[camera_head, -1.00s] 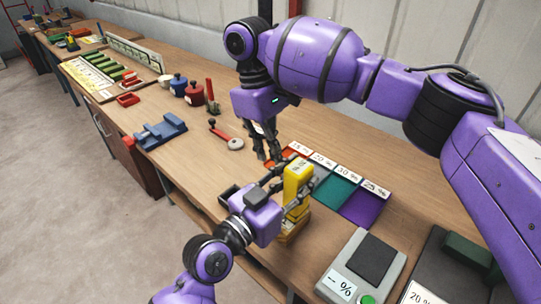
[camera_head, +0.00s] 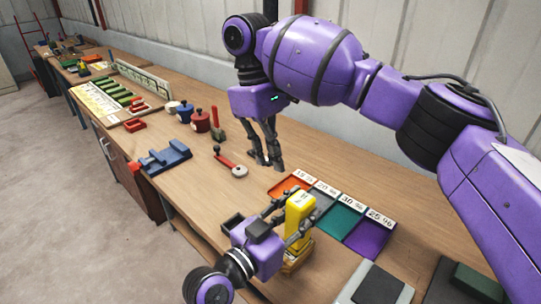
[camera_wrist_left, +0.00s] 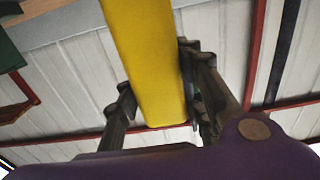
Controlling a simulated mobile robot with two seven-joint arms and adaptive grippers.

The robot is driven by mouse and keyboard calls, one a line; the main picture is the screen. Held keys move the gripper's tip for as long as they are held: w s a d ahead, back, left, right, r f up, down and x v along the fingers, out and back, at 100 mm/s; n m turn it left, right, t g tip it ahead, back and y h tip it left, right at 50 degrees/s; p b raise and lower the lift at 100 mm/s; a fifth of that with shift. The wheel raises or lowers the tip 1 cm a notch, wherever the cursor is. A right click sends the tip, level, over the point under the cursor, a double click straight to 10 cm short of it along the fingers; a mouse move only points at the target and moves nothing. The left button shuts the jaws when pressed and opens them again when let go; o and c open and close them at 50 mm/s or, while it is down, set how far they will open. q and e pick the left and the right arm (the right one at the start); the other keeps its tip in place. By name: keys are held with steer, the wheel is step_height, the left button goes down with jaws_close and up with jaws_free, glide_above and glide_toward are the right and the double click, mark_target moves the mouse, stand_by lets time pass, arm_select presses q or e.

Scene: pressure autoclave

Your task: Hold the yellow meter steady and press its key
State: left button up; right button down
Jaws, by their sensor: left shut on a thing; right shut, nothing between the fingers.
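The yellow meter (camera_head: 300,208) stands upright near the bench's front edge, on a yellow-brown base. My left gripper (camera_head: 289,218) is shut on its body from the front left. The left wrist view shows the yellow body (camera_wrist_left: 150,65) between the two dark fingers. A small dark mark shows on the meter's top; I cannot make out the key. My right gripper (camera_head: 266,163) is shut and empty. Its fingers point down over the bench, behind and to the left of the meter, clear of it.
Orange, grey, teal and purple panels (camera_head: 341,222) with percentage cards lie behind the meter. A grey scale (camera_head: 378,285) stands at the front right. A red-handled tool (camera_head: 231,166) lies left of my right gripper. A blue fixture (camera_head: 165,158) lies further left.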

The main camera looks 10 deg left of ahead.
arm_select(q)
steer(key=o, duration=1.4)
steer(key=shift+o, duration=0.2)
